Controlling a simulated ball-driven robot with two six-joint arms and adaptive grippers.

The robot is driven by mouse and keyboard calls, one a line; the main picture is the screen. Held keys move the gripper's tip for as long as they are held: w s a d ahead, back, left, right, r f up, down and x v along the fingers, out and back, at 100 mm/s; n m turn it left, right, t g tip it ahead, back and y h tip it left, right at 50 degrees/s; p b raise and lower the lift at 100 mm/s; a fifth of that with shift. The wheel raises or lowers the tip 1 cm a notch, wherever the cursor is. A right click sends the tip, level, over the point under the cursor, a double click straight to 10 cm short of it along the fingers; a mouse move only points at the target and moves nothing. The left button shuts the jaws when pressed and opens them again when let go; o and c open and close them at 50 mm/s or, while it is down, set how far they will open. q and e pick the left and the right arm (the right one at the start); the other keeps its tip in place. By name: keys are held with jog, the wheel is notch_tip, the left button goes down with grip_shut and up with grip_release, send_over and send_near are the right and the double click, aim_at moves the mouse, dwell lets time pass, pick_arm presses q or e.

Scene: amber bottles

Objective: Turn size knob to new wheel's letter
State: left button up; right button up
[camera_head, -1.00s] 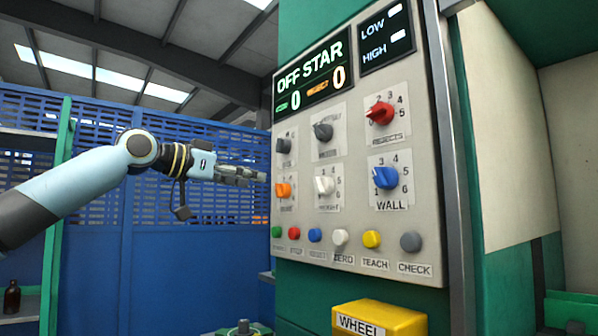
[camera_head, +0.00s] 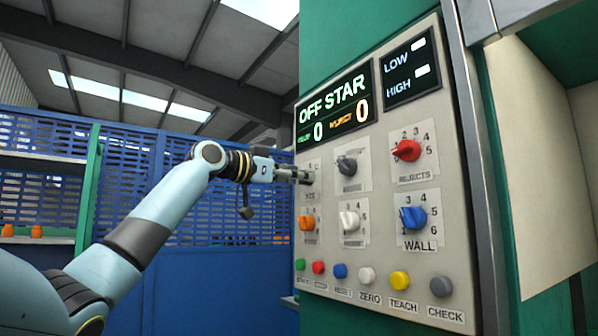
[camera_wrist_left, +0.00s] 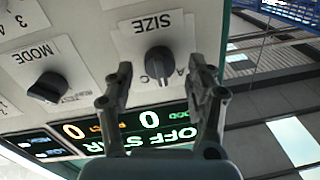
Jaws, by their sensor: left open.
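The size knob (camera_wrist_left: 158,62) is a dark round knob on a white plate marked SIZE, seen upside down in the left wrist view. Letters A and C show beside it; the other letters are hidden or unclear. My left gripper (camera_wrist_left: 163,66) is open, with one finger on each side of the knob in that view; I cannot tell whether they touch it. In the head view my left gripper (camera_head: 303,177) is at the panel's left edge and covers the size knob. No wheel is in view. My right gripper is not in view.
The mode knob (camera_wrist_left: 48,88) is beside the size knob. An orange knob (camera_head: 306,222) sits just below my gripper. The panel (camera_head: 440,262) also carries red, white and blue knobs, a row of buttons and a display (camera_head: 335,108) reading OFF STAR. A blue fence (camera_head: 190,290) stands behind my arm.

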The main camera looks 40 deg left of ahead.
pick_arm(q)
jog(key=shift+w+d, duration=0.1)
jog(key=shift+w, duration=0.2)
jog(key=c, duration=1.1)
jog(key=shift+r+n+g+p, duration=0.15)
jog(key=shift+n+g+p, duration=0.25)
jog(key=shift+n+p, duration=3.85)
jog(key=shift+c, duration=0.2)
